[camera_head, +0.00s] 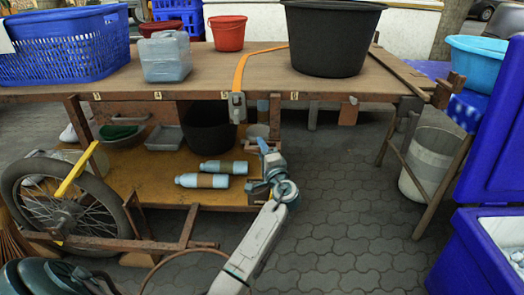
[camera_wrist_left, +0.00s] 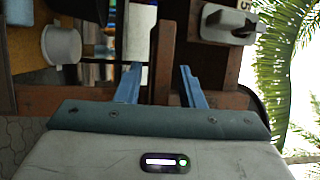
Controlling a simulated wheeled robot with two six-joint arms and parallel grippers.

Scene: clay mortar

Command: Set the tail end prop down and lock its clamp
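A wooden post (camera_head: 274,112), which may be the tail end prop, hangs below the front edge of the table. My left gripper (camera_head: 263,147) is just below it, above the lower shelf. In the left wrist view the open fingers (camera_wrist_left: 159,70) stand either side of a brown wooden post (camera_wrist_left: 162,48), with gaps on both sides. A grey metal clamp (camera_head: 237,107) sits on the table edge at the end of an orange strap. A pale fitting with a dark handle (camera_wrist_left: 228,24), perhaps this clamp, shows beside a "5" label. The post's lower end is unclear. My right gripper is out of view.
The table (camera_head: 222,62) carries a blue basket (camera_head: 66,48), a clear jug (camera_head: 165,57), a red bucket (camera_head: 228,33) and a black tub (camera_head: 330,42). Two bottles (camera_head: 202,181) lie on the lower shelf beside my gripper. A spoked wheel (camera_head: 62,216) stands left. Paving is clear right of my arm.

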